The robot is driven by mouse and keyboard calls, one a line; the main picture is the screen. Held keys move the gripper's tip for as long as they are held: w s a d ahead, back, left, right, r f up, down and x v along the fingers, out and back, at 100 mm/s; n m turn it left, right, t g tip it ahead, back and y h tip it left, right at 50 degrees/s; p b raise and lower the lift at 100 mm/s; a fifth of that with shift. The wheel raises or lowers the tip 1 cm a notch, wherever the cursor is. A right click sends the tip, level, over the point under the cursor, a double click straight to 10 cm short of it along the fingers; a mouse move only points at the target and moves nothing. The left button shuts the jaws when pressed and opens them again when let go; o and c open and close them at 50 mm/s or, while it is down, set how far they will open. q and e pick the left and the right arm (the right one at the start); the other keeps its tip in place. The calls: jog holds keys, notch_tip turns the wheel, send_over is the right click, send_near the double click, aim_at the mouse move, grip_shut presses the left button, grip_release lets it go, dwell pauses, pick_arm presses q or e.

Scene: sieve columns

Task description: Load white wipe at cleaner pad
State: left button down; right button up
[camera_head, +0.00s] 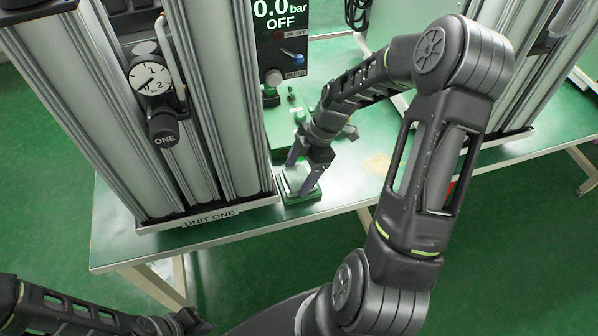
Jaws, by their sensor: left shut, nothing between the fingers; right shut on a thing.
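My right gripper (300,178) reaches down near the front edge of the green table. It is shut on a small pale thing, seemingly the white wipe (297,180), partly hidden by the fingers. Directly under it is a small green block with a pale top, likely the cleaner pad (302,199). I cannot tell whether the wipe touches the pad. My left gripper (196,322) is low at the bottom left, in front of the table, shut and empty.
The tall metal columns of unit one (165,120), with a round gauge (151,78), stand left of the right gripper. A pressure panel (282,40) reads 0.0 bar, OFF. More columns (530,70) stand at the right.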

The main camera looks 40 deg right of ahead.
aim_at(299, 177)
jog(key=shift+s, duration=0.1)
dwell(0.3)
jog(key=shift+r+p, duration=2.05)
jog(key=shift+r, duration=1.45)
